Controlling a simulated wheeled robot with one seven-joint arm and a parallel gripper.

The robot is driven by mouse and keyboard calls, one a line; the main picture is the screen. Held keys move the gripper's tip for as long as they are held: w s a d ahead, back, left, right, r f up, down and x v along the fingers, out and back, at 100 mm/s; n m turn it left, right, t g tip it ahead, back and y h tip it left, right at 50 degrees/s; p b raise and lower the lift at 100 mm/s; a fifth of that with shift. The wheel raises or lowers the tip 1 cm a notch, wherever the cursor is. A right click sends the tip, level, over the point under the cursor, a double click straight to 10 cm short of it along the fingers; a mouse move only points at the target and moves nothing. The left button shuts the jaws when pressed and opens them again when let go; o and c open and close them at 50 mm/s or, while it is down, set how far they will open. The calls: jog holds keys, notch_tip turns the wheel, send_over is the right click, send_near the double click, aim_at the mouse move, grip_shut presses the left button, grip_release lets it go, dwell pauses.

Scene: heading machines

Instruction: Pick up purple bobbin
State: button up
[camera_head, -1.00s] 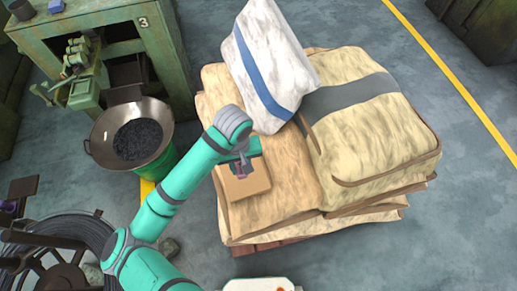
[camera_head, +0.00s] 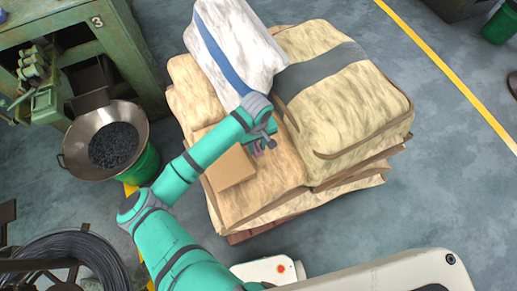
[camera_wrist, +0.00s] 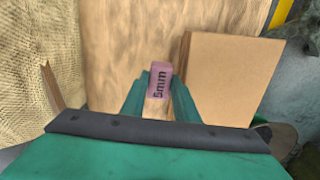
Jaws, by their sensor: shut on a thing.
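The purple bobbin (camera_wrist: 159,82), marked "5mm", sits between the two green fingers of my gripper (camera_wrist: 158,95) in the wrist view. The fingers are shut on it. In the head view, my gripper (camera_head: 262,145) is over the pile of sacks, and a small bit of the purple bobbin (camera_head: 257,148) shows beside the fingers. The bobbin is partly hidden by the gripper there. I cannot tell how high it is above the sacks.
A cardboard box (camera_head: 232,168) lies on the sacks beside my gripper; it also shows in the wrist view (camera_wrist: 228,78). A tan sack (camera_head: 345,105) and a white-blue sack (camera_head: 235,45) rise nearby. A metal bowl (camera_head: 138,137) stands left. Grey floor (camera_head: 440,190) is clear at right.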

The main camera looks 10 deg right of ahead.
aim_at(258, 147)
jog(key=shift+d+f, duration=0.15)
jog(key=shift+f, duration=0.1)
jog(key=shift+w+d+f, duration=0.15)
jog(key=shift+f, duration=1.55)
jog(key=shift+f, duration=0.15)
jog(key=o, duration=0.7)
jog(key=shift+o, duration=0.2)
